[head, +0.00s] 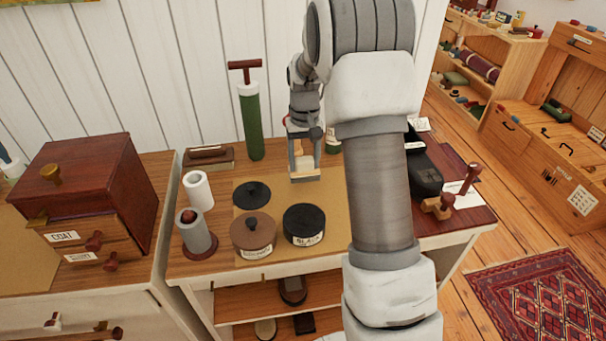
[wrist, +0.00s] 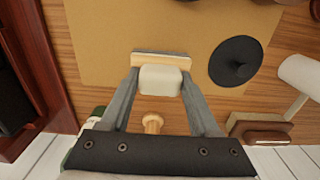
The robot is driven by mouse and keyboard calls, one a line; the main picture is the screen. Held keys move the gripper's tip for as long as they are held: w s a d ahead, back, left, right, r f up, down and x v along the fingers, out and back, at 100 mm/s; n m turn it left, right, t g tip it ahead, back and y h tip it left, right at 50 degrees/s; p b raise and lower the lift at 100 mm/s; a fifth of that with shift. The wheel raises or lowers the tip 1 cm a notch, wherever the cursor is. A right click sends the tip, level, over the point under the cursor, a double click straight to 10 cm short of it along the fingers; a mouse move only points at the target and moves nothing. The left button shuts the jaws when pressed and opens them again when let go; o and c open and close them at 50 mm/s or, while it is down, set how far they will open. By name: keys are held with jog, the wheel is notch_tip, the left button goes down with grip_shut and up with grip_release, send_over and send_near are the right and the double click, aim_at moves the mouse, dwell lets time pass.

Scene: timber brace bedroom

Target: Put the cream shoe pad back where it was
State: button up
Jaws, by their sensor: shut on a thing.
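The cream shoe pad (head: 303,157) has a pale cream block on a light wooden strip with a grey underside. My gripper (head: 304,163) is shut on it, above the tan mat (head: 239,209) on the bench. In the wrist view, my gripper (wrist: 160,80) has one finger on each side of the pad's cream block (wrist: 160,79). The strip and grey edge lie just beyond the fingertips. I cannot tell whether the underside touches the mat. My arm hides part of the bench to the right.
A black lid (head: 252,194), a brown tin (head: 252,235) and a black tin (head: 303,225) stand on the mat. A green pump (head: 250,120) and brush (head: 208,157) are behind. A black shoe (head: 424,176) rests right of my arm. Bare mat shows around the pad.

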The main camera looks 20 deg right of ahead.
aim_at(303, 173)
jog(key=shift+a+f+b, duration=0.15)
jog(key=shift+f+b, duration=0.2)
jog(key=shift+f, duration=1.7)
jog(key=shift+f, duration=0.2)
jog(key=o, duration=1.3)
jog(key=shift+r, duration=0.15)
